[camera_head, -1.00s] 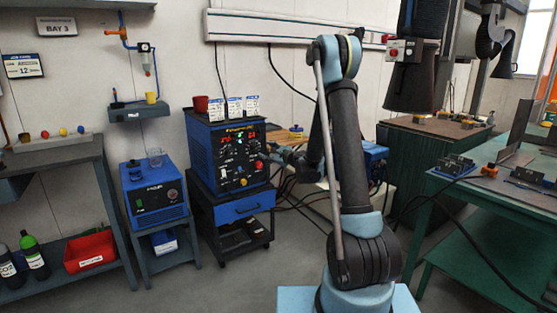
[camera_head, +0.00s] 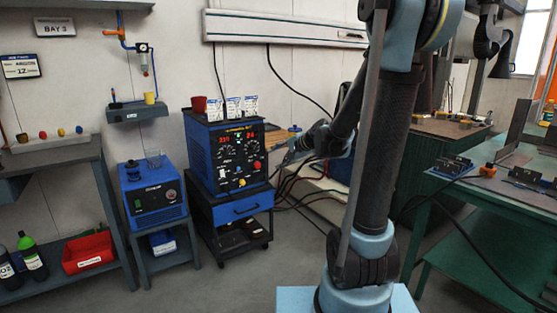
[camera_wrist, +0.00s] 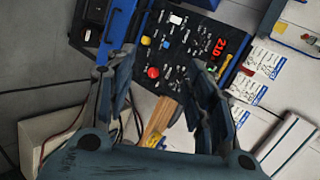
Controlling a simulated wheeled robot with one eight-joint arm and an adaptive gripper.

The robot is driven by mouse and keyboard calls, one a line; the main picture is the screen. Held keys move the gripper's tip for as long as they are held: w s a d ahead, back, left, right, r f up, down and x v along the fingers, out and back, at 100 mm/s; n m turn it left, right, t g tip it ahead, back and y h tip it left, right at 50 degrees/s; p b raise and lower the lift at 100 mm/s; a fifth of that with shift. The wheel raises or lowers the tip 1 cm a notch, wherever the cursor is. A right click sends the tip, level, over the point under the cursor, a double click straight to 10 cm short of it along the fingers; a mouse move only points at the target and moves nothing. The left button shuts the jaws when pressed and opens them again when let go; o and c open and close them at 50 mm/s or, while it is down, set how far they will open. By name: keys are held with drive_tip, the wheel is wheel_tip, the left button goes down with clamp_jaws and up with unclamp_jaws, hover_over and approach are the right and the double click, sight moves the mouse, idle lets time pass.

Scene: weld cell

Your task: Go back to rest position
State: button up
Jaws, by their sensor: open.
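My gripper (camera_head: 290,156) is in front of the right side of the blue welding power source (camera_head: 200,155), apart from it. In the wrist view my gripper (camera_wrist: 162,62) is open and empty, with its two fingers spread. Between and beyond them is the dark control panel (camera_wrist: 180,45) with a red knob, a yellow knob, small switches and lit red digits. My arm is raised and bent, with its forearm reaching down and left toward the machine.
The power source stands on a blue cart (camera_head: 240,208) with a red cup (camera_head: 199,104) and white packets on top. A smaller blue unit (camera_head: 155,200) stands left. A green table (camera_head: 500,205) with metal parts is right. A red bin (camera_head: 88,252) sits on a lower shelf. Open floor lies in front.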

drive_tip(key=s+d+f+n+g+h, duration=0.2)
drive_tip(key=s+d, duration=0.4)
drive_tip(key=s, duration=0.5)
drive_tip(key=s+d+f+n+g+h, duration=0.1)
drive_tip(key=s+d+f+n+h, duration=0.2)
drive_tip(key=s, duration=0.8)
drive_tip(key=s+d+f+n+g+h, duration=0.2)
drive_tip(key=s+d+f, duration=0.3)
drive_tip(key=s+d, duration=0.4)
drive_tip(key=shift+s+d+f+n+g+h, duration=0.35)
drive_tip(key=shift+s+n+h, duration=0.35)
drive_tip(key=shift+s, duration=0.4)
drive_tip(key=c, duration=0.4)
